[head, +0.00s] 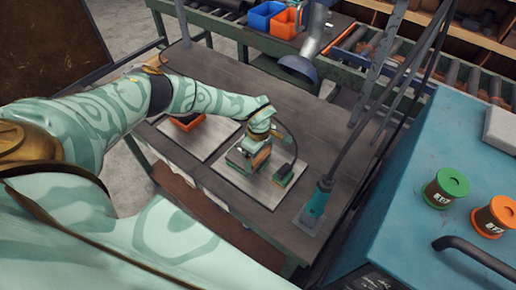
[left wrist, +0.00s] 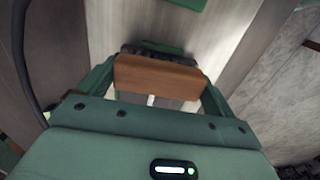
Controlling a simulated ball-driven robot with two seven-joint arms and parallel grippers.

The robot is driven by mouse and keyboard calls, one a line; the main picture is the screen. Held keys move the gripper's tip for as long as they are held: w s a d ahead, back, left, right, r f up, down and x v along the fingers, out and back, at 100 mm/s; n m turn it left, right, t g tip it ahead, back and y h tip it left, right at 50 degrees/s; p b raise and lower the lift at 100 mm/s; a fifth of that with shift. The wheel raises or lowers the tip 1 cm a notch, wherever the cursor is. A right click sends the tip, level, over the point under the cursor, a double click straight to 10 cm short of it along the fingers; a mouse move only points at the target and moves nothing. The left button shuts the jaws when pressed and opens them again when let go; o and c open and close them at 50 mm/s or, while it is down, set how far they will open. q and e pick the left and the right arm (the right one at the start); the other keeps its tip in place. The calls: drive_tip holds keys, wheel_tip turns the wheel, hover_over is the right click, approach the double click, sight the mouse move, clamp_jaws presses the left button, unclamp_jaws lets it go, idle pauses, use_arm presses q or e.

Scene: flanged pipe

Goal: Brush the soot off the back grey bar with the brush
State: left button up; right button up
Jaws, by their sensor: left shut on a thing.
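My left gripper (head: 258,155) is low over a grey metal plate (head: 262,195) on the workbench. In the left wrist view my left gripper (left wrist: 157,85) is shut on the brush (left wrist: 157,77), seen as a brown wooden block with dark bristles at its far edge. The bristles are close to a pale grey metal surface (left wrist: 118,22); I cannot tell whether they touch it. Green blocks (head: 283,174) show beside the gripper on the plate. The back grey bar and its soot cannot be made out clearly; the gripper and brush hide part of the plate. My right gripper is not in view.
A second plate with an orange-and-dark item (head: 187,122) lies to the left. A teal tool (head: 317,203) stands at the right. A blue cabinet (head: 400,215) carries green and orange spools. Blue and orange bins (head: 265,16) sit behind, by a roller conveyor.

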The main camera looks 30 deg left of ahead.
use_arm(q)
wheel_tip(320, 180, up, 7)
drive_tip(key=p, duration=0.6)
drive_tip(key=shift+r, duration=0.1)
